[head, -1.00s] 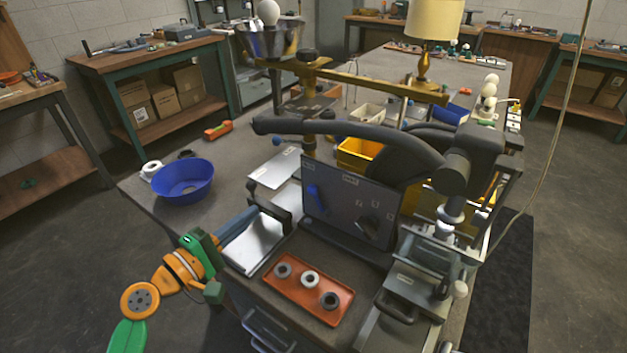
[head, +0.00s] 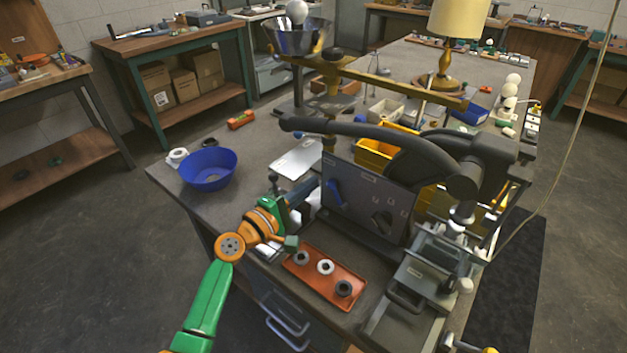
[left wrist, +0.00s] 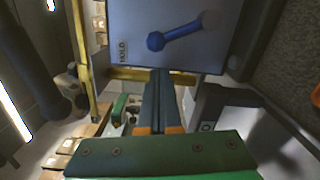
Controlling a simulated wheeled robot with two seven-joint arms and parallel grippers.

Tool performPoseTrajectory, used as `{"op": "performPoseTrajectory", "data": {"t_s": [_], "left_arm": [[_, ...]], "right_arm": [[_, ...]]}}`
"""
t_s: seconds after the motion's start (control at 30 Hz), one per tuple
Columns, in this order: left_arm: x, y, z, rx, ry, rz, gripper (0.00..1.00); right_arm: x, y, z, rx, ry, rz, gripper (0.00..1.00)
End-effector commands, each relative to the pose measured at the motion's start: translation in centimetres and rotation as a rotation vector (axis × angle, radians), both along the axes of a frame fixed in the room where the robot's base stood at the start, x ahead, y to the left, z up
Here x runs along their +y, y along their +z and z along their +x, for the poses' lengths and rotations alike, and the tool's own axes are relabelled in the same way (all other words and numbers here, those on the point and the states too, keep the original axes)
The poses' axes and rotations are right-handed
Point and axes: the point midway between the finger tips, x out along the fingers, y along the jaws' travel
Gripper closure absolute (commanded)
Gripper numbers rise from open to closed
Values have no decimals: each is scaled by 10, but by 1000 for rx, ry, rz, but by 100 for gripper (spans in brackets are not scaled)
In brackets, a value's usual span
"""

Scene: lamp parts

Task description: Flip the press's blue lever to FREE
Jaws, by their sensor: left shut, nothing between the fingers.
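The press (head: 385,145) has an upright grey panel (head: 360,203) on its front. The blue lever (head: 335,192) is on the panel's left part. In the left wrist view the blue lever (left wrist: 180,34) lies slanted, its round free end beside the HOLD label (left wrist: 122,50). I cannot make out a FREE label. My left gripper (head: 312,188) is just left of the panel, partly hidden among the parts there. In the left wrist view its shut, empty fingers (left wrist: 160,75) point at the panel, just below the lever's free end, with no clear contact.
A dark knob (head: 381,222) sits right of the lever on the panel. An orange tray (head: 325,284) with three rings lies in front. A blue bowl (head: 208,180) stands at the left of the bench. The press's long dark arm (head: 345,128) overhangs the panel.

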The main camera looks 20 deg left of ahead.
Motion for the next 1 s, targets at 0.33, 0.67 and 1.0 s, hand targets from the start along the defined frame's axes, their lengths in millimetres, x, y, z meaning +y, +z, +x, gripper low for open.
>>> {"op": "performPoseTrajectory", "data": {"t_s": [0.33,0.67,1.0], "left_arm": [[-13,2,-3,0,1,1,100],[-14,4,-3,-8,0,22,100],[-17,7,-4,-30,0,81,100]], "right_arm": [[0,8,0,-1,0,0,50],[0,9,0,-1,0,0,50],[0,11,0,0,0,-1,50]]}}
